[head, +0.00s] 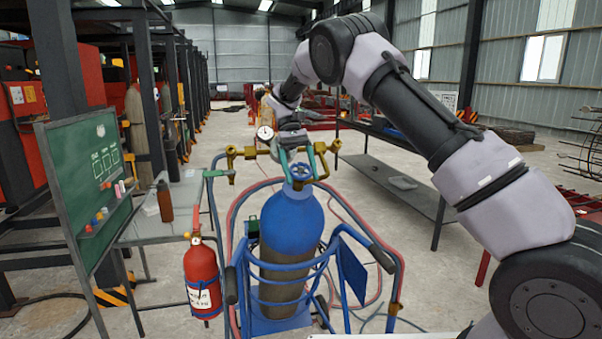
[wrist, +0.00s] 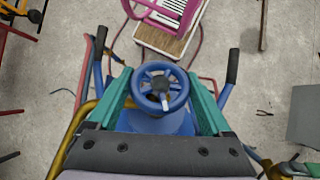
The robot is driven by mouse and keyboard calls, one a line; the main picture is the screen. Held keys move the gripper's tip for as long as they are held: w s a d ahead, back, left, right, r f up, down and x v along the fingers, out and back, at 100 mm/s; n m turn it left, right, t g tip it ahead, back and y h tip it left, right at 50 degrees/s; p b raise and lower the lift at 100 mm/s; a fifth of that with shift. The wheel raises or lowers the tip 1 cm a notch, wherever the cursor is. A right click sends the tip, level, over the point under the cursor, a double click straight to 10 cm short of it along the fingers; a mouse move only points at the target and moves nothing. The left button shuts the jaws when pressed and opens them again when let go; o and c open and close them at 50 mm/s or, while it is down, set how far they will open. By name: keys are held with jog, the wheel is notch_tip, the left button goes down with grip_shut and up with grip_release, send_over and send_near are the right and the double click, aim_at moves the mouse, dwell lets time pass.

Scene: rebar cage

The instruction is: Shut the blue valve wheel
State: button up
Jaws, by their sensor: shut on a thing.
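The blue valve wheel (head: 300,171) sits on top of a blue gas cylinder (head: 291,221), which stands upright in a blue trolley. In the wrist view the spoked wheel (wrist: 160,87) is near the centre, seen from above. My gripper (head: 299,164) is over the cylinder top, and its green fingers (wrist: 159,76) lie on the left and right sides of the wheel, shut on its rim. A light mark shows on the wheel's near part. The valve below the wheel is mostly hidden.
Brass fittings with a gauge (head: 265,133) and hoses are around the cylinder top. A red fire extinguisher (head: 202,278) hangs left of the trolley (head: 352,278). A green board (head: 88,185) stands at the left. A dark workbench (head: 395,186) is behind right.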

jog(key=shift+f+m+g+y, duration=0.15)
jog(key=shift+m+g+y, duration=0.25)
jog(key=shift+m+y, duration=0.95)
jog(key=shift+s+y, duration=0.1)
jog(key=shift+y, duration=0.25)
jog(key=o, duration=1.2)
jog(key=shift+c, duration=0.2)
jog(key=v, duration=1.1)
